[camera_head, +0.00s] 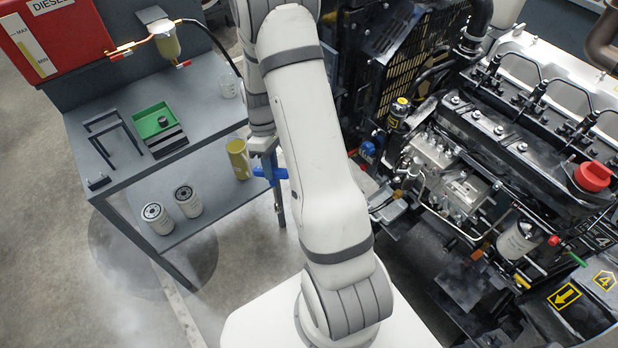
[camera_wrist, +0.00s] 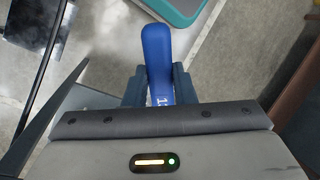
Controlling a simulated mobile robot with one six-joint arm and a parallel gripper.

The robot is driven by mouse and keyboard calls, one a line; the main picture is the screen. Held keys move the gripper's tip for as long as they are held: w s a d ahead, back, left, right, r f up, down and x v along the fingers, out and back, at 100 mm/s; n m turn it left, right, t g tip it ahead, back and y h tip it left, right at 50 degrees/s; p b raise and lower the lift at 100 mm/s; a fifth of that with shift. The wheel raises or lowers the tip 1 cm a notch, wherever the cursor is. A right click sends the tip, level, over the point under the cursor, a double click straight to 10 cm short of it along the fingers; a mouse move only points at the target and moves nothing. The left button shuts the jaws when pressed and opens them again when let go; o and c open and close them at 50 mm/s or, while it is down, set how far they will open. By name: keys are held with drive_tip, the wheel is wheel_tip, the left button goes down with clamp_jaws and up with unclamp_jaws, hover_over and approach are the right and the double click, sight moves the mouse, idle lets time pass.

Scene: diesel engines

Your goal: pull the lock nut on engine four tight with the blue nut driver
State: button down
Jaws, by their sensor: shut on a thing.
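My gripper (camera_wrist: 158,88) is shut on the blue nut driver (camera_wrist: 156,50); its two dark fingers sit on either side of the blue handle. White marking shows on the handle near the fingers, partly cut off. In the head view the blue driver (camera_head: 270,173) sticks out beside my arm, near the right end of the grey bench and apart from the engine. I cannot make out the lock nut. The driver's working end is hidden.
The grey bench (camera_head: 215,110) at left holds a green tray (camera_head: 152,118), a black stand and a clear cup. A red diesel tank (camera_head: 60,45) is above. Floor lies open at lower left.

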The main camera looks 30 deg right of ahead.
drive_tip(key=s+d+f+n+g+h+b, duration=0.3)
drive_tip(key=s+d+f+n+h+b, duration=0.25)
drive_tip(key=d+n+h, duration=0.6)
drive_tip(key=w+d+f+n+t+h+b, duration=0.1)
drive_tip(key=w+d+n+t+h+b, duration=0.2)
drive_tip(key=d+n+t+h, duration=0.3)
drive_tip(key=n+t+h+b, duration=0.1)
drive_tip(key=n+t+h, duration=0.1)
drive_tip(key=n, duration=0.3)
drive_tip(key=shift+d+f+t, duration=0.2)
drive_tip(key=shift+d+t, duration=0.1)
drive_tip(key=shift+w, duration=0.1)
drive_tip(key=shift+d, duration=0.4)
drive_tip(key=shift+w+d, duration=0.1)
drive_tip(key=shift+d, duration=0.75)
drive_tip(key=shift+d+p, duration=0.1)
drive_tip(key=shift+p, duration=0.2)
idle(0.5)
